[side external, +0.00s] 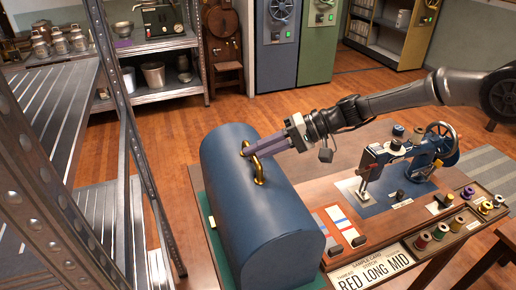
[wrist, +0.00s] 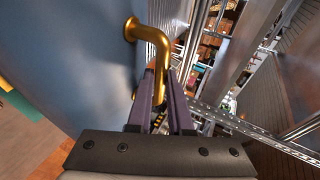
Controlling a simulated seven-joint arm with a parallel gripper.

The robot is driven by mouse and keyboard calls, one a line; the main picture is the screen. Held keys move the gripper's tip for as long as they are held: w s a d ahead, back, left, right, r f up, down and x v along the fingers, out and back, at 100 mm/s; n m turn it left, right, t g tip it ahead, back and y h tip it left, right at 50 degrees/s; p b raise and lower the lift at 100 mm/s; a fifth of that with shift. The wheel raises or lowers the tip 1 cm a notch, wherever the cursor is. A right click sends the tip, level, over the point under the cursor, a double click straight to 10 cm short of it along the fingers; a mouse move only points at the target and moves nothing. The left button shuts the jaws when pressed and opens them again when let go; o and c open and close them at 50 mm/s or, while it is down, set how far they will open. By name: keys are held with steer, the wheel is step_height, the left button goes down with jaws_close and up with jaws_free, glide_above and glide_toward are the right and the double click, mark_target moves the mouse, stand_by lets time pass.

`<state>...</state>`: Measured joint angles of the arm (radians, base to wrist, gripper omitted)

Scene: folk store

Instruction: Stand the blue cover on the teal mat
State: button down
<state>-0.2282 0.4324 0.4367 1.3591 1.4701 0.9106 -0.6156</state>
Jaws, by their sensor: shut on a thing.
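The blue cover (side external: 250,205) is a large rounded box-like hood with a brass handle (side external: 257,170) on its top. It stands over the teal mat (side external: 222,240), whose edge shows along its left side and lower front. Whether its base touches the mat all round is hidden. My gripper (side external: 248,151) reaches in from the right and is shut on the brass handle. In the wrist view the fingers (wrist: 160,105) close around the handle (wrist: 150,45), and the blue cover (wrist: 75,60) fills the left side.
A sewing machine (side external: 405,150) stands on the table right of the cover. Sample cards (side external: 340,227), a lettered sign (side external: 372,268) and thread spools (side external: 440,231) lie along the front. A metal rack (side external: 135,150) rises close on the left. Shelves (side external: 155,75) stand behind.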

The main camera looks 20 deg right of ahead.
steer(key=shift+r, duration=0.3)
steer(key=c, duration=0.8)
jaws_free()
steer(key=shift+o, duration=0.2)
steer(key=shift+f, duration=0.5)
steer(key=shift+s+d+r, duration=0.1)
steer(key=shift+d+r, duration=0.15)
steer(key=shift+d, duration=0.1)
steer(key=v, duration=1.3)
steer(key=shift+r, duration=0.3)
